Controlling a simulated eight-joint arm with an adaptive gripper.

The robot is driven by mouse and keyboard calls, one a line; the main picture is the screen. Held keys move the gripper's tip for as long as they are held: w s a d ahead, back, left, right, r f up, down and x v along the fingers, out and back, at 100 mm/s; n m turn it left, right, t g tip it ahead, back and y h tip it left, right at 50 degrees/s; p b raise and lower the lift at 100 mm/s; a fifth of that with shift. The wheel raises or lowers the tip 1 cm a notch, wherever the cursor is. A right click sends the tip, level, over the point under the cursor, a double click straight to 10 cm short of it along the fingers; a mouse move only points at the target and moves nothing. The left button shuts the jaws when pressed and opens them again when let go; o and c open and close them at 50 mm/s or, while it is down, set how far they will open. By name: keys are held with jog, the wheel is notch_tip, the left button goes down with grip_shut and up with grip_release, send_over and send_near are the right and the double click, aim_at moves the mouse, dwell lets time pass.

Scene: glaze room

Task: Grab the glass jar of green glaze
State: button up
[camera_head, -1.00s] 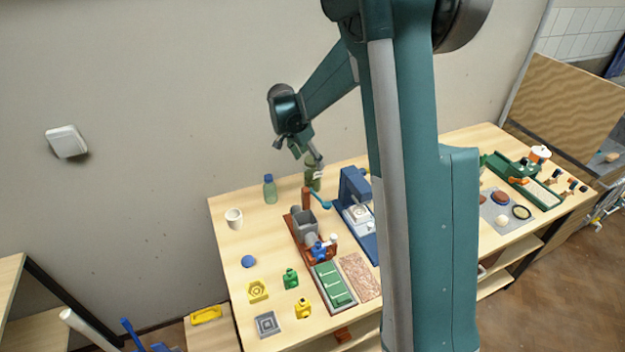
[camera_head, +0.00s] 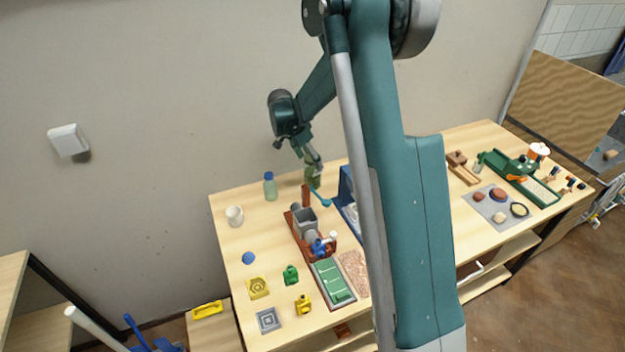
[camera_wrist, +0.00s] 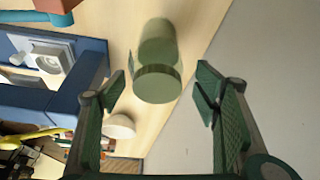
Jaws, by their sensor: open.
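The glass jar of green glaze (camera_head: 313,179) stands at the back of the table, near the wall, partly covered by my gripper (camera_head: 313,163) in the head view. In the wrist view the green jar (camera_wrist: 158,45) shows upper middle with its round end (camera_wrist: 158,84) facing the camera. My gripper (camera_wrist: 160,82) is open and empty, one finger on each side of the jar in the picture. A gap shows on both sides. I cannot tell how far the jar reaches between the fingers.
A pale green bottle with a blue cap (camera_head: 270,187) stands left of the jar. A blue device (camera_head: 347,194) stands close to its right, with a red-brown post and blue ladle (camera_head: 319,199) in front. A white cup (camera_head: 234,215) is farther left, with clear table around it.

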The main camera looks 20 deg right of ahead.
jog(key=shift+x, duration=1.05)
jog(key=shift+x, duration=2.6)
jog(key=shift+s, duration=0.15)
jog(key=c, duration=1.4)
jog(key=shift+r, duration=5)
jog(key=shift+c, duration=0.5)
